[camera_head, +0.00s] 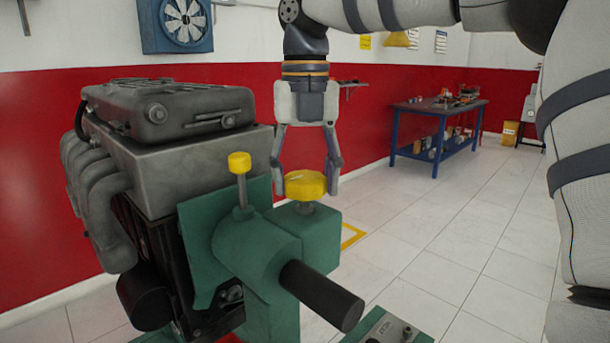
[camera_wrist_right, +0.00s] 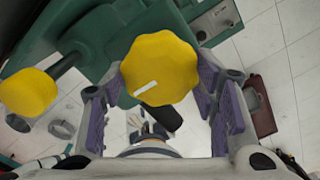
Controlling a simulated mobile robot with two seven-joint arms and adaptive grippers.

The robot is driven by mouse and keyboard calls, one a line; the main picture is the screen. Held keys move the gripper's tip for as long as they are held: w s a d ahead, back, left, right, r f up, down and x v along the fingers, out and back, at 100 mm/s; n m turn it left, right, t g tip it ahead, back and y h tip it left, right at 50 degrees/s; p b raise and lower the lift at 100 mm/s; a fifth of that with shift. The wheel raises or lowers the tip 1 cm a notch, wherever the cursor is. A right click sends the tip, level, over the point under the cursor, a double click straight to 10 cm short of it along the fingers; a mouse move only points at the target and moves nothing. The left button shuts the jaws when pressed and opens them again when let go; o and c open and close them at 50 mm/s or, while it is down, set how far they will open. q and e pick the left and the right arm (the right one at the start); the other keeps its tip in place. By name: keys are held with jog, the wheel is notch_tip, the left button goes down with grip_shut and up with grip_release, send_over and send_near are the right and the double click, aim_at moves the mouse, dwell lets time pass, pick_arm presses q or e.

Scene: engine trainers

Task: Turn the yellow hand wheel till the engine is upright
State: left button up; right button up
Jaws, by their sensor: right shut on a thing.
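The yellow hand wheel (camera_head: 305,185) sits on top of the green stand (camera_head: 322,235). My right gripper (camera_head: 306,188) comes down from above, with its fingers shut on the wheel's two sides. In the right wrist view the lobed wheel (camera_wrist_right: 160,68), with a white mark on its top, is between the fingers (camera_wrist_right: 165,88). The grey engine (camera_head: 185,150) is mounted on the left of the stand; its top cover faces up and looks about level. My left gripper is not in view.
A yellow-capped lever (camera_head: 239,165) rises close to the left of the wheel. A black bar (camera_head: 320,293) juts toward the front right. A blue workbench (camera_head: 436,110) stands by the red wall. The tiled floor (camera_head: 440,240) at right is clear.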

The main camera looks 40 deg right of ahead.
aim_at(306, 176)
dwell(0.4)
jog(key=o, duration=1.2)
jog(key=shift+c, duration=0.2)
notch_tip(306, 176, up, 12)
